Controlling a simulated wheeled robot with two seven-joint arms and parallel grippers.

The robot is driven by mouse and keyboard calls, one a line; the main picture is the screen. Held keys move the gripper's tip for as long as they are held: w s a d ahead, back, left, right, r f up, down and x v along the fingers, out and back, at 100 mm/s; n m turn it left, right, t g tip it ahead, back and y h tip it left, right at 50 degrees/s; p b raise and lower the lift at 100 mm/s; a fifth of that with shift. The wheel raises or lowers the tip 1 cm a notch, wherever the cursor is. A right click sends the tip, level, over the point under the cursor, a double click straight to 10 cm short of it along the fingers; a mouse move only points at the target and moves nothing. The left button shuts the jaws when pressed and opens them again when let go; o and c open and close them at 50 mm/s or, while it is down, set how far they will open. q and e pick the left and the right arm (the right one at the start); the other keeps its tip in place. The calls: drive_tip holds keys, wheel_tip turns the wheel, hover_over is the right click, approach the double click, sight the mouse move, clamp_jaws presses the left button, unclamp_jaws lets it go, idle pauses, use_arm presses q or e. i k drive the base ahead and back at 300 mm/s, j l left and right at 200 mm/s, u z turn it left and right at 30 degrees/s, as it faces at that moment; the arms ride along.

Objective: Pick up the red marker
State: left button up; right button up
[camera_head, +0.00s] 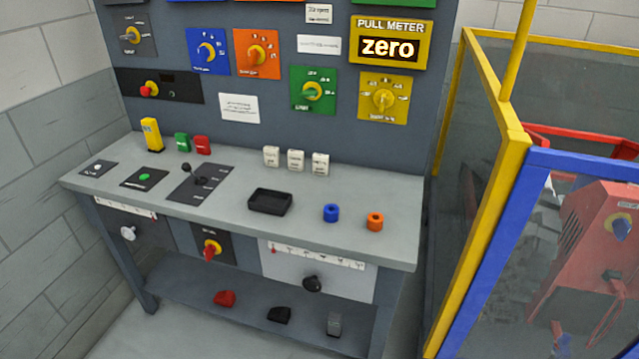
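A red lump (224,298) lies on the bench's lower shelf. I cannot tell for certain which of the two is the red marker. Both are free, with nothing in front of them. Neither of my grippers shows in this view.
A panel of dials rises behind. A yellow-and-blue frame (490,190) stands right.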

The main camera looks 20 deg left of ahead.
sight(202, 142)
drive_tip(key=u, duration=1.4)
